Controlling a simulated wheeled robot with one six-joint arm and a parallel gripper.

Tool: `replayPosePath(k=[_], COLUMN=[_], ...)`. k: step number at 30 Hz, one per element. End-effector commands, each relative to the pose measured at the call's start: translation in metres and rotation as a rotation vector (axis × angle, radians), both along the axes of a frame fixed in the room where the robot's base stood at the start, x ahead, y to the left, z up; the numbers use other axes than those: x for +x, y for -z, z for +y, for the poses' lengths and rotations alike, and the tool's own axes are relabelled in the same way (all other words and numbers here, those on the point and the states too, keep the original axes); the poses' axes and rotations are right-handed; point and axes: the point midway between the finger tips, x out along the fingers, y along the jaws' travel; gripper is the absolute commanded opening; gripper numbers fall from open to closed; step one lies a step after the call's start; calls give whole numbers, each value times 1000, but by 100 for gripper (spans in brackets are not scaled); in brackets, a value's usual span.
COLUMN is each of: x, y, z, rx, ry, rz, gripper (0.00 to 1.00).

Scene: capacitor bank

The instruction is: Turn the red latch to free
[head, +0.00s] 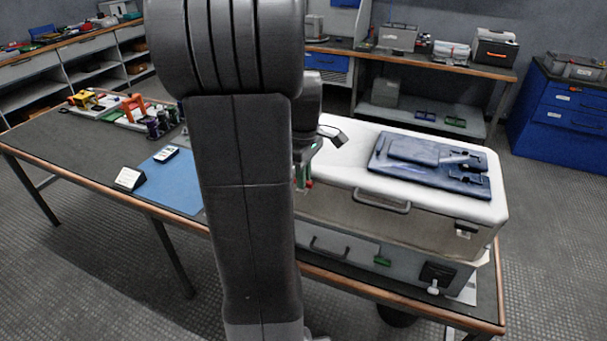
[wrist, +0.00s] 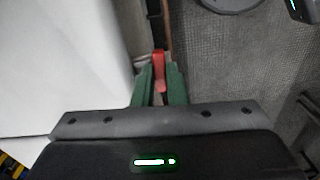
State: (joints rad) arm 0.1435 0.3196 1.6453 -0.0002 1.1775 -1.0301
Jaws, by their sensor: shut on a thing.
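The red latch (wrist: 158,60) shows in the wrist view as a small upright red bar between the two green fingers of my gripper (wrist: 160,82). The fingers are shut on it. In the head view my gripper (head: 303,178) is at the left end of the large white-topped case (head: 345,160), with a small bit of red (head: 309,184) at its tips. My arm hides part of that end of the case. How far the latch is turned cannot be told.
A folded dark blue garment (head: 430,158) lies on the case. The case stands on a long workbench (head: 85,150) with a blue mat (head: 172,180) and small parts to the left. In the wrist view, the white case side (wrist: 65,65) is close on the left; floor is on the right.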

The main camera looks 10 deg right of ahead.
Motion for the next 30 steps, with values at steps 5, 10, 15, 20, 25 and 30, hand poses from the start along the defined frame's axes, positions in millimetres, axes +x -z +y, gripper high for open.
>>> replayPosePath(k=[5,10,15,20,25,30], x=[1,1,1,1,0,1], y=[-1,-1,-1,0,1,1], z=[0,0,0,0,0,0], rx=[0,0,0,0,-1,-1], ry=[0,1,1,2,35,152], rz=[-4,-4,-2,-2,-2,-3], gripper=[0,34,34,34,34,34])
